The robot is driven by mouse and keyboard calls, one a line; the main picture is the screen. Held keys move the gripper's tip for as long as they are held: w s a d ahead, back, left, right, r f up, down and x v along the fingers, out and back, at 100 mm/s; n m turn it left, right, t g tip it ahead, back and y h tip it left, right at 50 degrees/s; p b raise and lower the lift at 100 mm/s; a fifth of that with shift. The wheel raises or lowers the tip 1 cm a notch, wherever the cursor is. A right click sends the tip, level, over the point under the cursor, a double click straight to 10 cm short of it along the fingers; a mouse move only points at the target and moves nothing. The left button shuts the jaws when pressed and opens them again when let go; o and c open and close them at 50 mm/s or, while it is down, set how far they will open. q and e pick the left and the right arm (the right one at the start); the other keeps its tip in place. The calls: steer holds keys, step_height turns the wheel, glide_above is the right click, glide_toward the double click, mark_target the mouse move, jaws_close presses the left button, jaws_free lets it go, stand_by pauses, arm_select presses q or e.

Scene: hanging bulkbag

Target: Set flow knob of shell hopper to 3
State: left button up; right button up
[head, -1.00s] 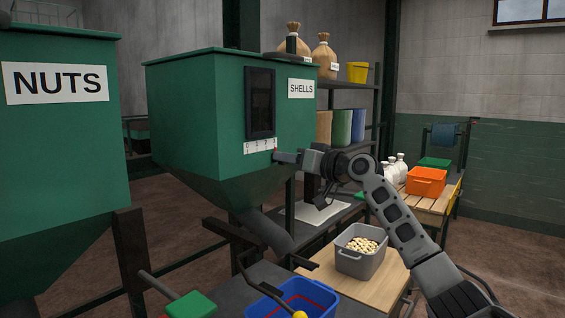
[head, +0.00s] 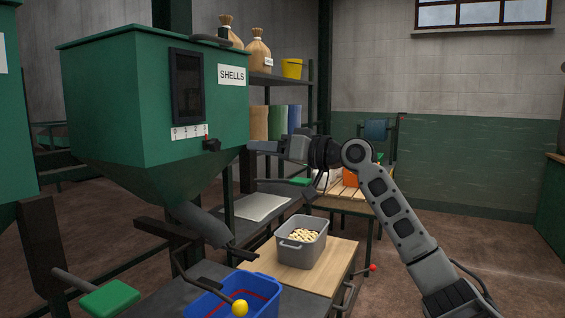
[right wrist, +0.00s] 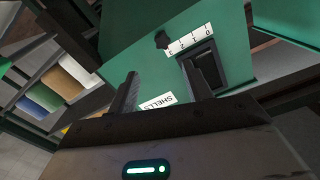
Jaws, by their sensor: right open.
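The green shell hopper (head: 110,110) bears a SHELLS label (head: 232,75) and a white scale marked 0 to 3 (head: 188,133). Its dark flow knob (head: 211,145) sits at the right end of the scale, with a small red mark by the 3. In the right wrist view the knob (right wrist: 161,40) also sits at the 3 end of the scale (right wrist: 190,40). My right gripper (head: 255,146) is to the right of the knob and apart from it. Its fingers (right wrist: 161,86) are open with nothing between them. My left gripper is out of view.
Below the hopper are a blue crate (head: 262,288), a grey bin of pale pieces (head: 290,247) on a wooden top and a yellow-ball lever (head: 240,308). Shelving with sacks (head: 258,50) stands behind. Floor at the right is open.

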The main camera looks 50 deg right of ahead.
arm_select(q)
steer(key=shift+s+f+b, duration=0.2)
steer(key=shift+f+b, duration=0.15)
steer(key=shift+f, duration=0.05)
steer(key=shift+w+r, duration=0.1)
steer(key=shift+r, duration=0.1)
arm_select(e)
steer(key=shift+v, duration=1.85)
